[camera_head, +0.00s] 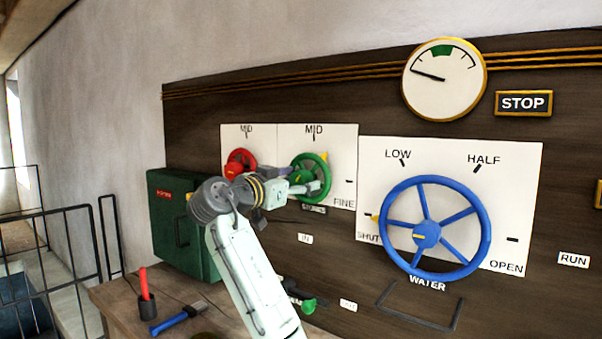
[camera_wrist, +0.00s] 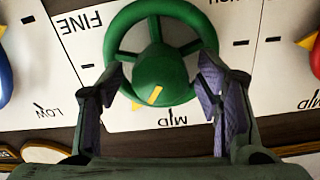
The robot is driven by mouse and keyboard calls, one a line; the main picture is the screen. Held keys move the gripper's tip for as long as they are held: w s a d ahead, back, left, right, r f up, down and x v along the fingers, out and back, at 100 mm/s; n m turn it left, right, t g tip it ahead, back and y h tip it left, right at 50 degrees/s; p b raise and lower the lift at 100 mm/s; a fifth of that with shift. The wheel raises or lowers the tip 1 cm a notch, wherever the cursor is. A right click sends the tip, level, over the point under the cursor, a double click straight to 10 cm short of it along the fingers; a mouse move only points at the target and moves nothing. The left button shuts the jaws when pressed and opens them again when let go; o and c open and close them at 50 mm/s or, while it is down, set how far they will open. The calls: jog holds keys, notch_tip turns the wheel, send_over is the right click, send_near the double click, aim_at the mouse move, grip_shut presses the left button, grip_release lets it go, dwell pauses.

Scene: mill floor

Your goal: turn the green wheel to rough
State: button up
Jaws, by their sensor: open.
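The green wheel (camera_head: 319,166) is mounted on a white dial panel marked MID at the top and FINE at lower right. Its yellow pointer sits at the upper right of the rim, a little right of the MID mark. In the upside-down wrist view the green wheel (camera_wrist: 160,62) fills the middle, with a yellow stripe on its hub. My gripper (camera_head: 308,188) is at the front of the wheel. In the wrist view my open gripper (camera_wrist: 163,88) has one finger on each side of the wheel. Whether the fingers touch the rim is unclear. No ROUGH label is readable.
A red wheel (camera_head: 240,163) is close on the left, partly behind my arm. A large blue wheel (camera_head: 427,228) stands to the right. A gauge (camera_head: 444,80) and STOP sign (camera_head: 523,103) are above. A green box (camera_head: 172,215) and workbench (camera_head: 120,297) are at left.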

jog(key=shift+x, duration=0.75)
jog(key=shift+c, duration=0.4)
jog(key=c, duration=1.1)
